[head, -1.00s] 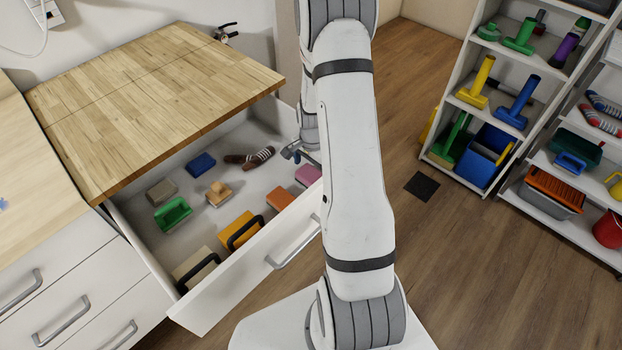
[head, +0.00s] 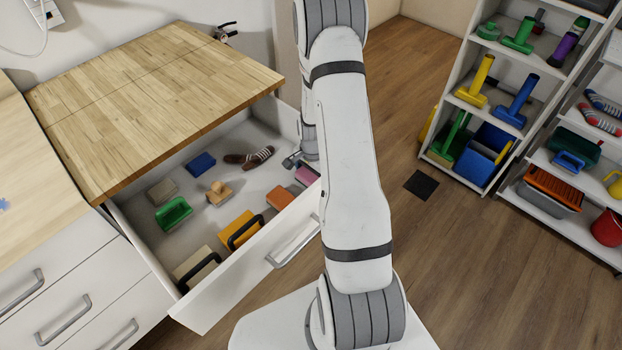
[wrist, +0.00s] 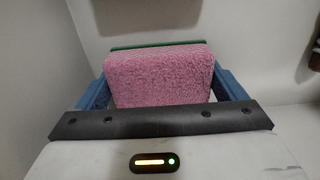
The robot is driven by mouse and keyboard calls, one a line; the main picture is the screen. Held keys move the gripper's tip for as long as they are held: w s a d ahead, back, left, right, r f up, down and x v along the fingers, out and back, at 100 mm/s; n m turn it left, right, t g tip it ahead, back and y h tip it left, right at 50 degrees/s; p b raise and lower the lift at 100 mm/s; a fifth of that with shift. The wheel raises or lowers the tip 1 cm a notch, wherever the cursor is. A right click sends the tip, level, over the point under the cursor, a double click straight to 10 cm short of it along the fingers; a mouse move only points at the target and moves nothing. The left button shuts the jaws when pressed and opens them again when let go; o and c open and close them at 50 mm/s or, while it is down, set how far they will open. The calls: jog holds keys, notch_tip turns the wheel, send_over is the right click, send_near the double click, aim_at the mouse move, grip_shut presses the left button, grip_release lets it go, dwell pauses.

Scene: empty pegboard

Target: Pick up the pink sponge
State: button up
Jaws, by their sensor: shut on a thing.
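The pink sponge (wrist: 160,78) fills the middle of the wrist view, with a green layer along its far edge. My gripper (wrist: 160,88) has one blue finger on each side of it and is shut on it. In the head view the pink sponge (head: 305,175) is at the right end of the open drawer, close to its front wall. My gripper (head: 297,160) is there beside it, partly hidden by my arm.
The open drawer (head: 290,228) also holds an orange sponge (head: 279,198), a green brush (head: 173,212), a blue block (head: 201,162), a brown striped brush (head: 249,158) and other blocks. The wooden worktop (head: 160,95) overhangs the drawer's back. Shelves (head: 470,110) stand at the right.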

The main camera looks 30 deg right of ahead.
aim_at(312, 175)
jog(key=shift+r, duration=0.1)
notch_tip(312, 175, up, 18)
jog(key=shift+b, duration=0.35)
dwell(0.4)
